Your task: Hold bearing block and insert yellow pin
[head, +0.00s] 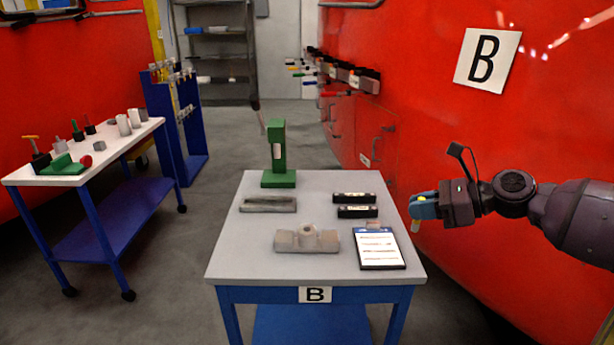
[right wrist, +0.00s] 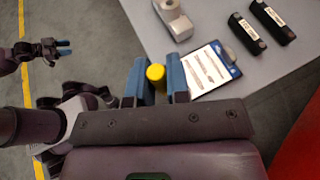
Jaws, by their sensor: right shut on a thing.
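The bearing block (head: 290,243), a light grey block with a round upright boss in its middle, sits on the front part of the grey table. Part of it shows at the top of the right wrist view (right wrist: 182,28). My right gripper (head: 424,207) is shut on the yellow pin (right wrist: 156,73), between its blue fingers. In the head view the pin (head: 415,227) points down, just off the table's right edge, apart from the block. My left gripper (right wrist: 64,47) shows small at the left of the right wrist view, empty, its blue fingers slightly apart.
The table (head: 230,255) also holds a clipboard (head: 379,249) right of the block, two black cases (head: 354,197), a grey bar (head: 267,204) and a green stand (head: 278,155). A red wall (head: 470,130) stands close behind my right arm. Left of the block is clear.

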